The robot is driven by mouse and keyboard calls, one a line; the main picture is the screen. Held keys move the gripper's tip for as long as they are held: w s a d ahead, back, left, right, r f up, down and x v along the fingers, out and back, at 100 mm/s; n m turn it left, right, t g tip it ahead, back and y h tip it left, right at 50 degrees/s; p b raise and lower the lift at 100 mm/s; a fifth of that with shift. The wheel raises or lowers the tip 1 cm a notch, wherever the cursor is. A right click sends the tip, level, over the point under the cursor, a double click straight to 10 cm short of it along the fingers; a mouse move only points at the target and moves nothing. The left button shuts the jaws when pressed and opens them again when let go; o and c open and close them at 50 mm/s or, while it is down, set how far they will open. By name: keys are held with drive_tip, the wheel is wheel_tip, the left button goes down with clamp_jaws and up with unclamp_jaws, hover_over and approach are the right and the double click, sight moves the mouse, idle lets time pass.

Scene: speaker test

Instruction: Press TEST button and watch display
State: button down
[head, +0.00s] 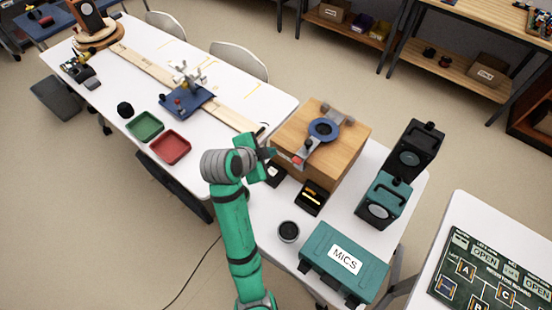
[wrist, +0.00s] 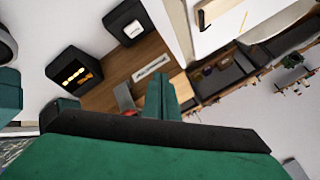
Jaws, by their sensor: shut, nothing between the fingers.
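A small black box with lit orange marks, which looks like the display (head: 311,198), stands on the white table in front of the wooden speaker box (head: 345,155). It also shows in the wrist view at upper left (wrist: 73,75). Another small black box with a pale patch (head: 275,174) sits left of it; I cannot read a TEST label on it. My gripper (head: 271,153) is shut and empty, near the left side of the wooden box. Its green fingers show in the wrist view (wrist: 161,97), with a small red spot (wrist: 130,113) beside them. Whether it touches anything is unclear.
A blue ring (head: 323,129) and grey clamp parts lie on the wooden box. Dark and teal speakers (head: 381,201) stand right. A teal MICS case (head: 342,262) and a round black item (head: 288,232) are in front. Green (head: 145,127) and red trays (head: 169,147) lie left.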

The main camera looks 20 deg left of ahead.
hover_over(271, 174)
wheel_tip(271, 174, down, 8)
drive_tip(key=shift+s+a+r, duration=0.1)
drive_tip(key=shift+a, duration=0.05)
drive_tip(key=shift+f, duration=0.5)
drive_tip(key=shift+a, duration=0.15)
drive_tip(key=shift+d, duration=0.3)
idle(0.4)
drive_tip(key=shift+a, duration=0.2)
idle(0.4)
drive_tip(key=shift+d, duration=0.1)
idle(0.4)
